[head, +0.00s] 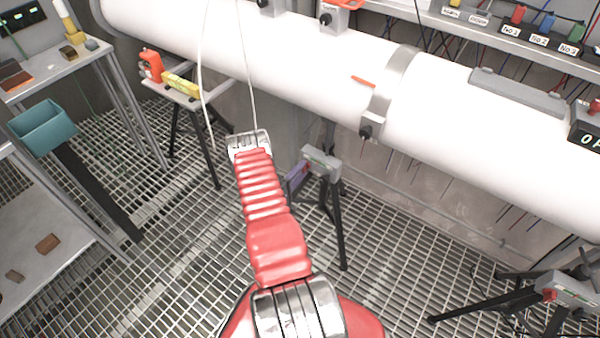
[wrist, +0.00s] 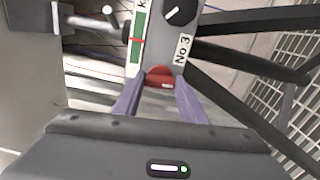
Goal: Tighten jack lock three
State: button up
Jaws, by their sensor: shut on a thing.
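Jack number three (wrist: 160,35) shows close up in the wrist view, with a "No 3" label, a black knob (wrist: 180,12) and a green strip gauge with a red mark. My gripper (wrist: 160,95) has its two purple fingers on either side of a red lock piece (wrist: 160,77) below the label, and is shut on it. In the head view my gripper (head: 297,175) reaches the jack (head: 322,160) on its black tripod under the white pipe. The far side of the lock is hidden.
A white pipe (head: 270,45) runs above the jack. Another jack (head: 570,290) on a tripod stands at the lower right. A stand with an orange and a yellow item (head: 180,84) is at the left, near a teal bin (head: 42,126). Grated floor lies between.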

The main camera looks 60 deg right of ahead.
jog(key=shift+s+f+m, duration=0.15)
jog(key=shift+m, duration=0.35)
jog(key=o, duration=1.1)
jog(key=shift+c, duration=0.2)
jog(key=shift+a, duration=0.15)
jog(key=w+a, duration=0.2)
jog(key=a, duration=1.1)
jog(key=shift+w+a, duration=0.15)
jog(key=shift+a, duration=0.05)
